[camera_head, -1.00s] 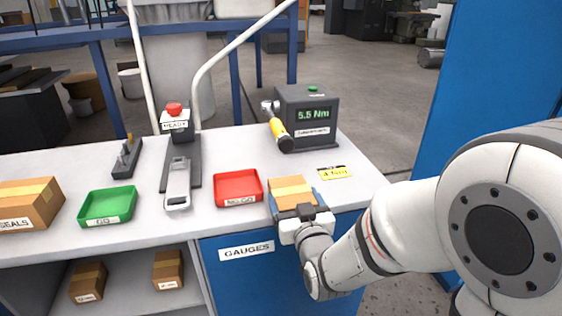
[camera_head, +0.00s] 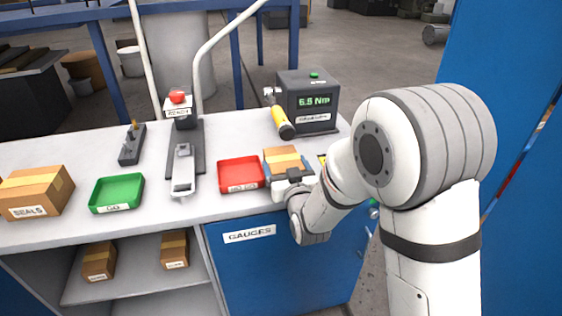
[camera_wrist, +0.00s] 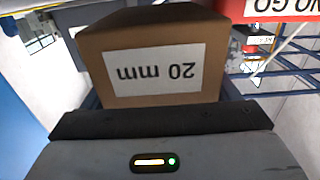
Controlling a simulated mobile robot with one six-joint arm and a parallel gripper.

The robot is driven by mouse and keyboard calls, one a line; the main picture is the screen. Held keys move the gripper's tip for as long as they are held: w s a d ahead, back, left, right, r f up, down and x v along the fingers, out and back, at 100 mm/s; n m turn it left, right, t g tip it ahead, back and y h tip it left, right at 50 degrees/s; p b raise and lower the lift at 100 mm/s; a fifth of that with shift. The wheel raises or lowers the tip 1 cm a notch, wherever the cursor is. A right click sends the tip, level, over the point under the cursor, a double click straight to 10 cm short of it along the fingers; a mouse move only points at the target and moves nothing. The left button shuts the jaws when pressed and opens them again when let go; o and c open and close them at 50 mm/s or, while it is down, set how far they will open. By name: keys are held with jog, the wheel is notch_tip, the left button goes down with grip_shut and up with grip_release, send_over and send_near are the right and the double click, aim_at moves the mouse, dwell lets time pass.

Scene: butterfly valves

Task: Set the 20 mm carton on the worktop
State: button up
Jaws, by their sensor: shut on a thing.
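The 20 mm carton (camera_head: 283,153) is a small brown box with a tan tape strip, at the front right of the worktop (camera_head: 135,225) in the head view. In the wrist view the carton (camera_wrist: 150,62) fills the upper middle, and its "20 mm" label reads upside down. My gripper (camera_head: 287,165) is shut on the carton, with blue fingers at its sides. The carton is just right of the red tray. Its underside is hidden, so I cannot tell whether it touches the worktop.
The red NO GO tray (camera_head: 240,174) is close on the carton's left. A torque tester (camera_head: 308,100) with a yellow-handled tool stands behind. A green GO tray (camera_head: 116,192) and SEALS box (camera_head: 35,190) are further left. More cartons (camera_head: 174,250) sit on the shelf below.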

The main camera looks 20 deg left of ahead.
aim_at(282, 159)
jog(key=x, duration=0.3)
jog(key=shift+w+a+r, duration=0.15)
jog(key=shift+w+a, duration=0.05)
jog(key=shift+w+f+p, duration=0.15)
jog(key=shift+f+p, duration=0.15)
jog(key=shift+f, duration=0.45)
jog(key=shift+f, duration=0.2)
jog(key=o, duration=1.6)
jog(key=shift+r, duration=0.1)
jog(key=b+v, duration=0.1)
jog(key=v, duration=1.1)
jog(key=shift+b, duration=0.4)
jog(key=shift+d, duration=0.15)
